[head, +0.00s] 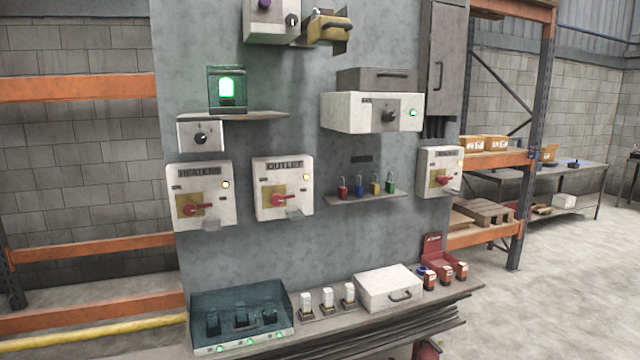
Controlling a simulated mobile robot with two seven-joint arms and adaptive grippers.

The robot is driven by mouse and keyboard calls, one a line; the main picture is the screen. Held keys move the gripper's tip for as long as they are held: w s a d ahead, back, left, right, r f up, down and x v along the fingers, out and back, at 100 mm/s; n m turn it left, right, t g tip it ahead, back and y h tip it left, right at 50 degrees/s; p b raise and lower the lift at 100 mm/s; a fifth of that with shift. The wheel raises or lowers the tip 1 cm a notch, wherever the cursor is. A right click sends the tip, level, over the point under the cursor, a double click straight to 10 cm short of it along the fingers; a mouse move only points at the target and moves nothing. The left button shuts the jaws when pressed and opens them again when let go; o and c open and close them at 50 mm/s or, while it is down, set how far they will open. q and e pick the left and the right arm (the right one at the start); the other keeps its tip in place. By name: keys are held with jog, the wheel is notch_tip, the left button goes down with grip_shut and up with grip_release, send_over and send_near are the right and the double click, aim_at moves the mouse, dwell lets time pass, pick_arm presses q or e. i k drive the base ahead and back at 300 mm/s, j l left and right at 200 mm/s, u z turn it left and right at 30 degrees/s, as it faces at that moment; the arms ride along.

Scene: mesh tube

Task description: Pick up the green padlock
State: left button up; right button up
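The green padlock (390,186) stands at the right end of a small shelf (368,198) on the grey panel, in the head view. Beside it on the same shelf, going left, are a yellow padlock (375,188), a blue padlock (359,190) and a red padlock (343,192). The padlocks stand upright with their shackles up and look apart from each other. Neither of my grippers is in view.
White switch boxes flank the shelf: the outlet box (284,187) at left and another box (440,172) at right. A white control box (371,112) juts out above. A lower bench holds a white case (389,288) and a teal transparent box (240,312).

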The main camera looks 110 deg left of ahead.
aim_at(389, 189)
jog(key=u, duration=3.2)
jog(key=i+u, duration=0.2)
jog(key=i+l+u, duration=0.1)
jog(key=i+l, duration=0.3)
jog(key=i+l+u, duration=0.1)
jog(key=i+l, duration=0.25)
jog(key=i+l+u, duration=0.1)
jog(key=i+l, duration=0.25)
jog(key=l, duration=0.15)
jog(key=i+l+u, duration=0.1)
jog(key=i+l, duration=0.2)
jog(key=l, duration=0.2)
